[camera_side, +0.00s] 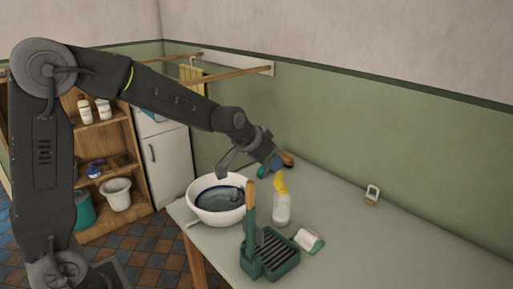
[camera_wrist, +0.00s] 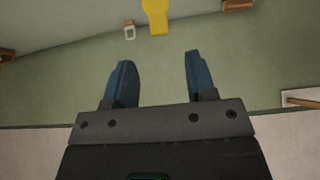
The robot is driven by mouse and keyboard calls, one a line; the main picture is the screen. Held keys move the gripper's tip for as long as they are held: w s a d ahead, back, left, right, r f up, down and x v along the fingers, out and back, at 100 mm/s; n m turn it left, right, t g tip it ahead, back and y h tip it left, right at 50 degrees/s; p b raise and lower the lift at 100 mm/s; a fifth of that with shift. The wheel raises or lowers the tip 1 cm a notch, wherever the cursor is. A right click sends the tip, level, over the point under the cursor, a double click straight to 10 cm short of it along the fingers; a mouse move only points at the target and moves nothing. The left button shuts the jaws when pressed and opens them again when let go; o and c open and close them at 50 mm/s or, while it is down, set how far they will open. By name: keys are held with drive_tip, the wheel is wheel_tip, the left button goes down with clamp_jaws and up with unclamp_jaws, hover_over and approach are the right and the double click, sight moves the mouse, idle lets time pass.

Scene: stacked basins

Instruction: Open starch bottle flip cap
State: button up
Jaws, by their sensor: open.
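A pale bottle with a yellow top (camera_side: 281,203) stands upright on the table, right of the white basin. Its yellow top also shows at the upper edge of the wrist view (camera_wrist: 157,15), beyond my fingertips. No label is readable, so I cannot tell for certain that it is the starch bottle. Whether its cap is flipped open cannot be made out. My gripper (camera_side: 277,164) is above and behind the bottle, near the wall side of the table. In the wrist view its two blue fingers (camera_wrist: 157,75) are apart with nothing between them.
The white basin (camera_side: 203,213) holds dark liquid. A green rack with a wooden-handled tool (camera_side: 276,262) stands in front of the bottle. A white-and-green item (camera_side: 309,240) lies to the right. A small padlock-like object (camera_side: 372,194) sits near the wall. The table's right side is clear.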

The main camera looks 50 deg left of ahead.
drive_tip(key=v, duration=0.6)
drive_tip(key=shift+s+r, duration=0.25)
drive_tip(key=shift+w, duration=0.1)
drive_tip(key=r+g, duration=0.2)
drive_tip(key=g, duration=0.3)
hover_over(279, 180)
drive_tip(key=g, duration=0.3)
drive_tip(key=f, duration=1.3)
drive_tip(key=shift+w+a+f, duration=0.1)
drive_tip(key=shift+w+a, duration=0.15)
drive_tip(key=shift+w, duration=0.1)
